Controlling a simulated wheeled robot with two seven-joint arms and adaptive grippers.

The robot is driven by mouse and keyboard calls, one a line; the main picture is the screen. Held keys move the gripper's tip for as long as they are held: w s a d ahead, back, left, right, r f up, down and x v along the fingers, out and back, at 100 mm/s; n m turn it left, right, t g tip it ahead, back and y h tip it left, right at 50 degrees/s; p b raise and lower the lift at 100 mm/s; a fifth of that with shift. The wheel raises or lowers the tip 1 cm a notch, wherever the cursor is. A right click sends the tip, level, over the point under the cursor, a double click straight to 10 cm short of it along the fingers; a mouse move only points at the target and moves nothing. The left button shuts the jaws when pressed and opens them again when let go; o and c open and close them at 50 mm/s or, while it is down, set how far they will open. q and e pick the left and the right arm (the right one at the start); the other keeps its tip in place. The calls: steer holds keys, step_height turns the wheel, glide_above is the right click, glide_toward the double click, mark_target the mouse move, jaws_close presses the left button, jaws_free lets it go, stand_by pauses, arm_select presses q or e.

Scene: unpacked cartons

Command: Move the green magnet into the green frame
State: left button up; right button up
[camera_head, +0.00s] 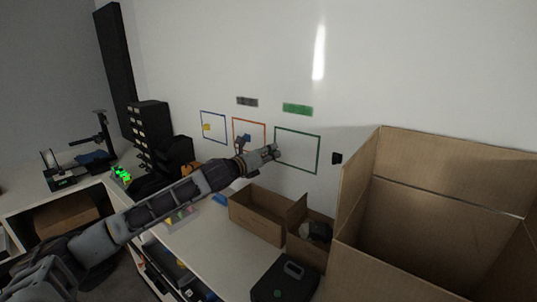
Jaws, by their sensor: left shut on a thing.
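The green frame (319,155) is a thin green outline on the white wall board, right of the picture's middle. A solid green strip (297,109) is on the board above it. My left gripper (276,152) reaches across from the left, with its tips at the green frame's left edge. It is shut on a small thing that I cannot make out. I cannot pick out the green magnet anywhere; the fingers may hide it. My right gripper is not in view.
An orange frame (265,127) and a blue frame (213,113) are to the left, below a grey strip (247,101). A large open carton (440,170) fills the right. A smaller carton (257,215) and a black case (284,282) stand on the white table (215,245).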

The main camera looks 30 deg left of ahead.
mark_target(284, 145)
arm_select(q)
steer(key=shift+w, duration=0.15)
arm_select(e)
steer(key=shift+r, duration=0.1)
arm_select(q)
steer(key=shift+w+r, duration=0.1)
steer(key=shift+w, duration=0.05)
steer(key=shift+w+d+p, duration=0.1)
steer(key=shift+w+p, duration=0.55)
steer(key=shift+w, duration=0.15)
steer(key=shift+w+d+p, duration=0.15)
steer(key=shift+w+p, duration=0.1)
steer(key=shift+w, duration=0.65)
steer(key=shift+w+d+p, duration=0.15)
steer(key=shift+w+p, duration=0.1)
steer(key=shift+w, duration=0.6)
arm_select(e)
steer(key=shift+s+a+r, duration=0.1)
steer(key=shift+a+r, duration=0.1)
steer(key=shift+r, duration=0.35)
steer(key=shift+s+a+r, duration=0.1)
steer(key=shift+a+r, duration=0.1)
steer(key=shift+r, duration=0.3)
arm_select(q)
steer(key=shift+w, duration=0.15)
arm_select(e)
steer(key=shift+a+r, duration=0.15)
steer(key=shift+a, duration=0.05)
